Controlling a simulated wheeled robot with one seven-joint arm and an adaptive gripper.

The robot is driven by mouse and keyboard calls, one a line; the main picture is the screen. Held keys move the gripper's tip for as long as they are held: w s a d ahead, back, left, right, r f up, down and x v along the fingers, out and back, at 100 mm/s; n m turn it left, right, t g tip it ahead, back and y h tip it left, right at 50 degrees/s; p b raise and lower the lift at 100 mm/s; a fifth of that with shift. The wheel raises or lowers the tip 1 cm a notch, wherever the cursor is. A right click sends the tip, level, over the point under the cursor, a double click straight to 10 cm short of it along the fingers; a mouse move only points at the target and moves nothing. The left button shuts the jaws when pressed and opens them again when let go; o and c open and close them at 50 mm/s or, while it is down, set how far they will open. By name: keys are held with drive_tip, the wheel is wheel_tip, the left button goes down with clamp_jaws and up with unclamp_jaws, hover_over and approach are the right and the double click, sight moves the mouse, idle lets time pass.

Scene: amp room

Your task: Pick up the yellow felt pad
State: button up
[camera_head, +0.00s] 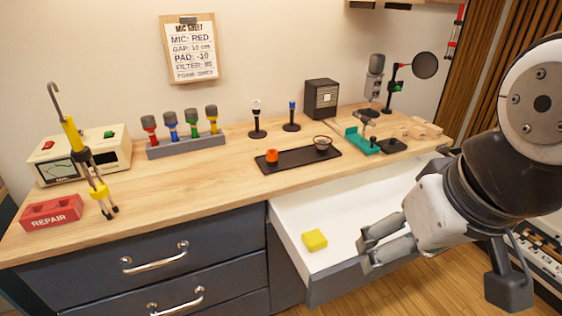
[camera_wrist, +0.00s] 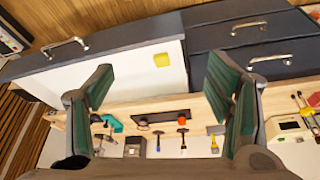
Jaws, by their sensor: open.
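The yellow felt pad (camera_head: 314,240) lies flat in the open white drawer (camera_head: 345,205), near its front left corner. It also shows in the wrist view (camera_wrist: 162,60), above and between the fingers and apart from them. My gripper (camera_head: 366,252) is open and empty. In the head view it is over the drawer, to the right of the pad. In the wrist view its two green-lined fingers (camera_wrist: 165,95) are spread wide, and the pad is in full view.
The drawer's front panel (camera_head: 345,279) borders the pad closely. The wooden worktop (camera_head: 215,185) above holds a black tray (camera_head: 283,169), a teal stand (camera_head: 358,141), several coloured microphones and a red repair box (camera_head: 52,213). The drawer floor is otherwise bare.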

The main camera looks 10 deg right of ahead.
drive_tip(key=shift+o, duration=0.6)
drive_tip(key=m+g+b, duration=0.4)
drive_tip(key=m+b, duration=0.6)
drive_tip(key=m, duration=0.5)
hover_over(315, 237)
wheel_tip(315, 237, down, 23)
wheel_tip(315, 237, down, 13)
drive_tip(key=b, duration=0.3)
drive_tip(key=shift+f, duration=0.2)
drive_tip(key=c, duration=1.1)
drive_tip(key=shift+c, duration=0.2)
